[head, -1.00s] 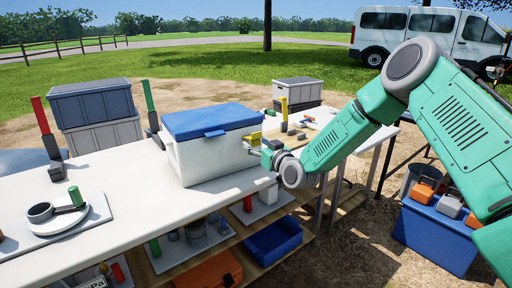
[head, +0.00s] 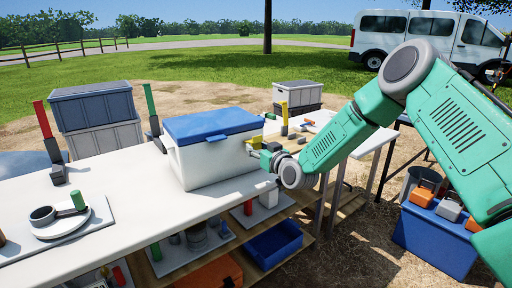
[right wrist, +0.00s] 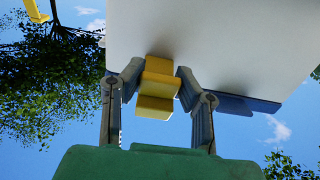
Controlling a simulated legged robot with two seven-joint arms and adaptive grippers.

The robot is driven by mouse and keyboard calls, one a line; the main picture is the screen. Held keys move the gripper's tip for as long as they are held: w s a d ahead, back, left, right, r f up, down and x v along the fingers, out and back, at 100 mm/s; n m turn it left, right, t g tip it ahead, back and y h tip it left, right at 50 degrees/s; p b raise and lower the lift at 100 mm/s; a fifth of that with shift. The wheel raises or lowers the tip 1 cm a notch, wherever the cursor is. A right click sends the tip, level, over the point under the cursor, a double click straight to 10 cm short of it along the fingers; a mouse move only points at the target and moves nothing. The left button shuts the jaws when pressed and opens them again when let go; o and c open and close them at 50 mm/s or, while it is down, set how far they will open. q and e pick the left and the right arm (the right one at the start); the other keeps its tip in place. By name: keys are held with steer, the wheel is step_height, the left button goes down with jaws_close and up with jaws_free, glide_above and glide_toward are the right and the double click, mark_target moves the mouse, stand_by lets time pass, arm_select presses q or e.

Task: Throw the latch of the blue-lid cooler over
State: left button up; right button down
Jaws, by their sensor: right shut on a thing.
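The white cooler (head: 215,165) with its blue lid (head: 211,122) stands shut on the white table. A yellow latch (head: 256,141) sits on the cooler's right end, below the lid. In the right wrist view the yellow latch (right wrist: 159,78) lies between the two fingers, beside the white cooler wall (right wrist: 215,40). My right gripper (head: 261,153) is at this end of the cooler, and its fingers (right wrist: 157,86) are shut on the latch. The latch's far side is hidden in the head view. My left gripper is not in view.
A white plate (head: 62,228) with a dark ring and green-handled tool is at left. Grey crates (head: 95,105) stand behind the table. A lower shelf holds a blue bin (head: 272,245) and bottles. A blue box (head: 435,240) stands on the ground at right.

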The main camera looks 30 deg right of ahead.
mark_target(248, 140)
steer(key=r+g+p, duration=0.1)
steer(key=g+p, duration=0.1)
steer(key=p, duration=0.2)
steer(key=r+g+p, duration=0.2)
steer(key=g+p, duration=0.1)
steer(key=p, duration=0.2)
steer(key=w+r+g+p, duration=0.1)
steer(key=g+p, duration=0.2)
steer(key=p, duration=0.2)
steer(key=shift+w+r, duration=0.1)
steer(key=shift+r, duration=0.05)
steer(key=shift+w+r+g+p, duration=0.3)
steer(key=shift+g+p, duration=0.35)
steer(key=shift+g, duration=0.25)
steer(key=shift+w+g, duration=0.15)
steer(key=shift+g, duration=0.25)
steer(key=shift+w+g, duration=0.3)
steer(key=shift+g, duration=0.5)
steer(key=shift+w+r+g, duration=0.15)
steer(key=shift+w+g, duration=0.15)
steer(key=shift+g, duration=0.7)
steer(key=shift+w+g+b, duration=0.1)
steer(key=shift+g+b, duration=0.2)
steer(key=shift+b, duration=0.05)
steer(key=c, duration=1.1)
jaws_free()
